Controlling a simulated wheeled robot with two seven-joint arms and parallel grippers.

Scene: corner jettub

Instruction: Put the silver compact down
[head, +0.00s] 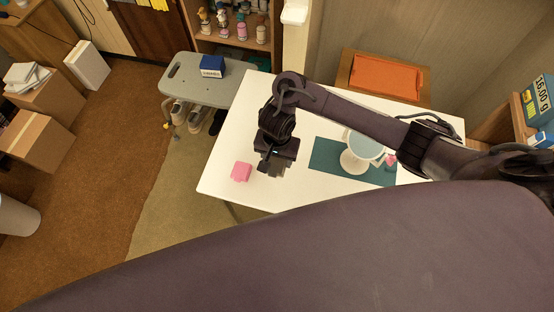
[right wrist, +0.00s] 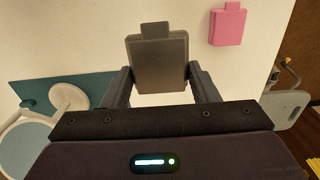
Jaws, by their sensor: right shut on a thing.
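My right gripper (head: 270,163) is over the left part of the white table (head: 222,155), pointing down. In the right wrist view the fingers of my right gripper (right wrist: 160,88) are shut on the silver compact (right wrist: 157,62), a grey boxy piece with a small tab. In the head view the compact is mostly hidden under the gripper. I cannot tell whether it touches the table. My left gripper is not in view.
A pink compact (head: 241,172) lies on the table just left of the gripper and also shows in the wrist view (right wrist: 228,27). A round mirror on a stand (head: 363,147) is on a teal mat (head: 324,155) to the right. A grey stool (head: 190,84) stands beyond the table's left edge.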

